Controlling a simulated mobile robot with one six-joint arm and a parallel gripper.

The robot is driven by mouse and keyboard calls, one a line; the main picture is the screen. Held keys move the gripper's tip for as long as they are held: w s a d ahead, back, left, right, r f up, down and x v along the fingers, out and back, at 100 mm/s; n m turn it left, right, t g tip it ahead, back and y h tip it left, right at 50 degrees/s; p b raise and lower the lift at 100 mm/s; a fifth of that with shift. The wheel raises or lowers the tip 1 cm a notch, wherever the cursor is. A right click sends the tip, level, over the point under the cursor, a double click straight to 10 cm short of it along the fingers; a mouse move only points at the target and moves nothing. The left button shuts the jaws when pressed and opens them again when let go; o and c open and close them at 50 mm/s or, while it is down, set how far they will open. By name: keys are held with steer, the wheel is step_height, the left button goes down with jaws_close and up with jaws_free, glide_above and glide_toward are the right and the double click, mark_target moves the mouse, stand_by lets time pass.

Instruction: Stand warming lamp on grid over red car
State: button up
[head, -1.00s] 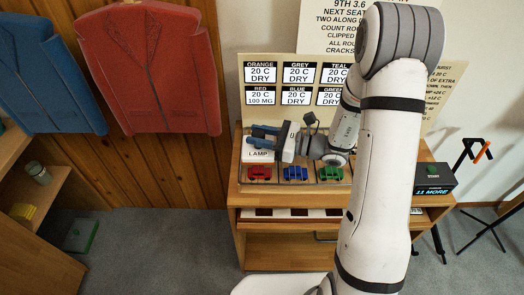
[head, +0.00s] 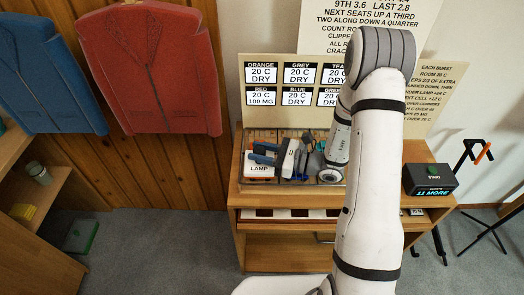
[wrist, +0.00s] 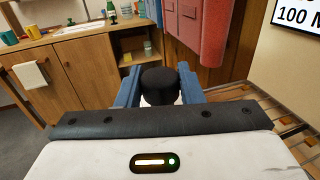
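The warming lamp (head: 259,170) shows in the head view as a white body lettered LAMP at the left front of the trolley-top tray. My gripper (head: 264,153) is above it, its blue fingers pointing left. In the wrist view the lamp's round black top (wrist: 158,86) sits between the two blue fingers (wrist: 160,74), which appear closed on it. The red car is hidden in the head view, behind the lamp. The blue and green cars are covered by my wrist. Whether the lamp's base touches the grid (wrist: 290,125) I cannot tell.
A card board (head: 290,85) with RED, BLUE and other labels stands behind the tray. A black START box (head: 430,180) reading 11 MORE sits on the trolley's right (head: 420,215). Red (head: 165,70) and blue jackets hang on the left wall.

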steer(key=o, duration=0.4)
steer(key=shift+o, duration=0.2)
steer(key=shift+r, duration=0.1)
